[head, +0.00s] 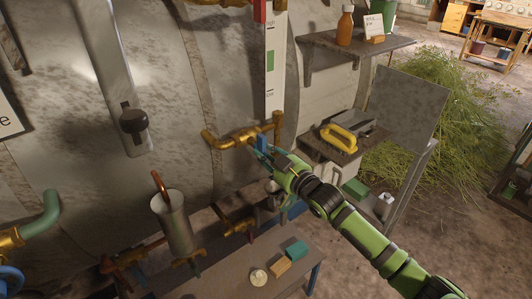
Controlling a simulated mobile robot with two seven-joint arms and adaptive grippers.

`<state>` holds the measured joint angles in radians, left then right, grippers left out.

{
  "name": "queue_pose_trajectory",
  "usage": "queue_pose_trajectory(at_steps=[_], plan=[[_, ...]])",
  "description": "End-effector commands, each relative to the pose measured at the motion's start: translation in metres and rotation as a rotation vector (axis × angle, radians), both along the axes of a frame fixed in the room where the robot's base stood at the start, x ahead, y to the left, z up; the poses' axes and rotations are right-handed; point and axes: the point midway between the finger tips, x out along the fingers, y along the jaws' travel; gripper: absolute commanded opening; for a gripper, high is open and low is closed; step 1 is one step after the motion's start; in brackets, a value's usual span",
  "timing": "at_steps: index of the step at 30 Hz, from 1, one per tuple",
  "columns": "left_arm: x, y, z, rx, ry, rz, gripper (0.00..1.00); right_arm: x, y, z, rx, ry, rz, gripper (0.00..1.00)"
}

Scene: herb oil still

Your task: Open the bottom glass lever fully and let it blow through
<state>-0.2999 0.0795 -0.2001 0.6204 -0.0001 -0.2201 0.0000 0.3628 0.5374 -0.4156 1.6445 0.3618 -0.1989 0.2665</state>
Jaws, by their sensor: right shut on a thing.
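The sight glass (271,75) stands upright on the grey still, with a green band on its pale scale. At its foot is a brass fitting (226,141). The blue bottom lever (261,143) sits on this fitting. My right gripper (266,157), on the green arm from the lower right, is shut on the blue lever and hides part of it. How far the lever is turned is hard to tell. A red lever (259,11) shows at the top of the glass. My left gripper is out of view.
A steel cup-like vessel (174,224) with a copper pipe stands left of the arm. A low bench (232,272) carries a small round jar (258,277) and two blocks. A yellow-handled tool (339,138) lies on a stand to the right. A shelf (357,46) holds an orange bottle (345,27).

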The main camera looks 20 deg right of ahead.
Motion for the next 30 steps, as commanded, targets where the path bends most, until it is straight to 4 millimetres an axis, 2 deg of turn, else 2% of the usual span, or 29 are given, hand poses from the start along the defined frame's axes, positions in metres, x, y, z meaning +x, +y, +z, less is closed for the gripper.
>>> queue_pose_trajectory(at_steps=[11,30], plan=[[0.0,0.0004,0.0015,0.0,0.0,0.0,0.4,0.0003,-0.0004,0.001,-0.101,-0.037,0.001,0.0],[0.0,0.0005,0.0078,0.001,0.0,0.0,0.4,0.0013,-0.0032,0.0057,-0.641,-0.234,0.0,0.0]])
